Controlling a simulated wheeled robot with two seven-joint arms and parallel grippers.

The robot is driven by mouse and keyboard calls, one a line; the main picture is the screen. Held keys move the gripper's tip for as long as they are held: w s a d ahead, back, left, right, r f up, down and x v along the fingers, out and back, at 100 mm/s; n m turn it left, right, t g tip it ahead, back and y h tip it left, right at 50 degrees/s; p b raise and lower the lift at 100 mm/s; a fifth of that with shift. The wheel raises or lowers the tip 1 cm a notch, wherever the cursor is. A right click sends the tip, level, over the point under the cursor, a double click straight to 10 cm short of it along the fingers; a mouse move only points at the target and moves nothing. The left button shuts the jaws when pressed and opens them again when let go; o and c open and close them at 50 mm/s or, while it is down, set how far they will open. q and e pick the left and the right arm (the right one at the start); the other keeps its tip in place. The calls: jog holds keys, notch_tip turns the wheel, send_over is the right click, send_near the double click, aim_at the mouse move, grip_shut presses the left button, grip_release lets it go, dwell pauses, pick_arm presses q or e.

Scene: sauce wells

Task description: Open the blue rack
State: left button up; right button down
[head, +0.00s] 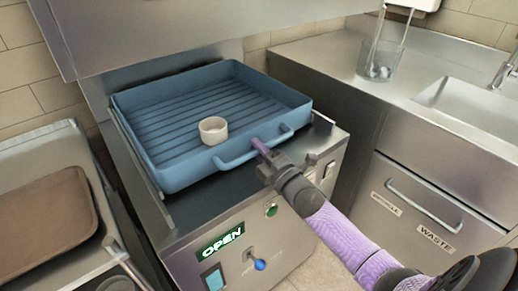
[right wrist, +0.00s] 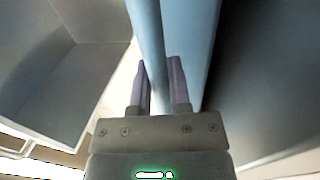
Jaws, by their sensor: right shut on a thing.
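The blue rack (head: 190,174) is a shallow tray with a ribbed floor and a bar handle (head: 236,160) along its front wall. It sits level on top of the steel machine. A small white cup (head: 213,130) stands inside it. My right gripper (head: 259,146) reaches in from the lower right and is shut on the handle, near the middle of the bar. In the right wrist view the blue handle (right wrist: 150,45) runs between the two purple fingers (right wrist: 159,80). My left gripper is not in view.
A brown tray (head: 45,230) lies at left. At right are a counter with a sink (head: 470,105), a glass container (head: 381,62) and a WASTE drawer (head: 435,238).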

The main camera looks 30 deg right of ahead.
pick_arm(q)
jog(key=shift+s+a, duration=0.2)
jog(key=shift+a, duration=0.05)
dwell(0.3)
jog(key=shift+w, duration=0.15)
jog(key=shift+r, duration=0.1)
